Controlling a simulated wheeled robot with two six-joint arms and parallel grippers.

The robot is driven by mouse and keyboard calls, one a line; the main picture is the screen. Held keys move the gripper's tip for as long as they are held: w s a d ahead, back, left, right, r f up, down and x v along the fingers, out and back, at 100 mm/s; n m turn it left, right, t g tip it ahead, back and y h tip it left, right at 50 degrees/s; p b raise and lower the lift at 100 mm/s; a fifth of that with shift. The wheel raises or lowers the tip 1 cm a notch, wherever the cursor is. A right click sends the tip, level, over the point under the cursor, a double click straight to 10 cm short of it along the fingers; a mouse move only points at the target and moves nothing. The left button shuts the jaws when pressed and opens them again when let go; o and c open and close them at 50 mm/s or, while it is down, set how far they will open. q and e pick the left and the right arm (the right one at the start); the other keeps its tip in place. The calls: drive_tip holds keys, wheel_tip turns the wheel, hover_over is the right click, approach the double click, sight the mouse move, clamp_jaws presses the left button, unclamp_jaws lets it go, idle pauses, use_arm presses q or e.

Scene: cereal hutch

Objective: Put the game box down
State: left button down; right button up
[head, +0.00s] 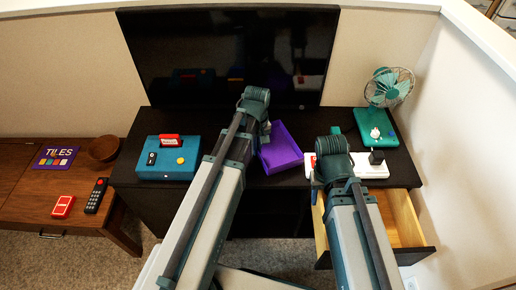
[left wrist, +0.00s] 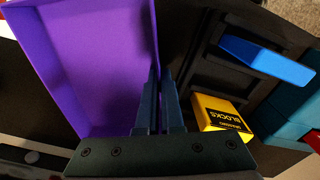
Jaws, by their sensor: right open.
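An open purple tray (head: 281,147) is on or just above the dark cabinet top, right of my left gripper (head: 262,132). In the left wrist view the purple tray (left wrist: 95,65) fills the left, and the fingers of my left gripper (left wrist: 160,75) are close together at its side wall, seemingly pinching it. A yellow box marked BLOCKS (left wrist: 220,118) lies beside it; my arm hides it in the head view. A purple flat box marked TILES (head: 56,157) lies on the brown side table. My right gripper (head: 334,135) is open over the cabinet's right part, its fingers mostly hidden.
A teal box (head: 165,171) with small items stands left on the cabinet (head: 265,181). A white power strip (head: 372,170), a green fan (head: 388,88) and an open drawer (head: 402,217) are at right. A wooden bowl (head: 104,148) and remote (head: 96,195) are on the side table.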

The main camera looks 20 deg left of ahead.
use_arm(q)
wheel_tip(320, 180, up, 8)
drive_tip(key=p, duration=0.7)
drive_tip(key=shift+r, duration=0.1)
